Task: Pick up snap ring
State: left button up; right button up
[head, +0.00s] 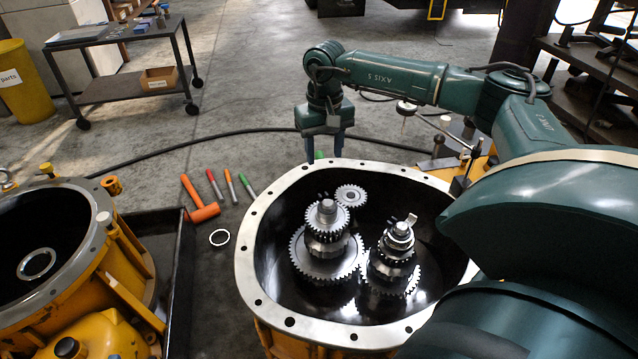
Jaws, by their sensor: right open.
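A thin pale ring (219,237), which looks like a snap ring, lies flat on the dark surface left of the open gear housing (250,262). A wider metal ring (36,264) shows inside the housing at the left edge. I cannot tell whether a snap ring sits on either gear shaft. My right gripper (323,152) is open and points down near the far rim of the gear housing. It is empty and well apart from the pale ring, which lies to its lower left. My left gripper does not show.
An orange mallet (203,212) and several coloured-handled tools (230,186) lie behind the pale ring. Gears on two shafts (327,225) stand inside the open housing, with a small gear (350,195) behind. A second yellow housing (105,270) stands left. My right arm covers the right side.

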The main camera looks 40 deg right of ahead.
notch_tip(320, 180, down, 11)
jog(key=b, duration=0.4)
jog(key=shift+s+a+f, duration=0.15)
jog(key=shift+f, duration=0.3)
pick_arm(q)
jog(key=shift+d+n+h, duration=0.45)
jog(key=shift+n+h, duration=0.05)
pick_arm(e)
grip_shut()
jog(key=shift+s, duration=0.1)
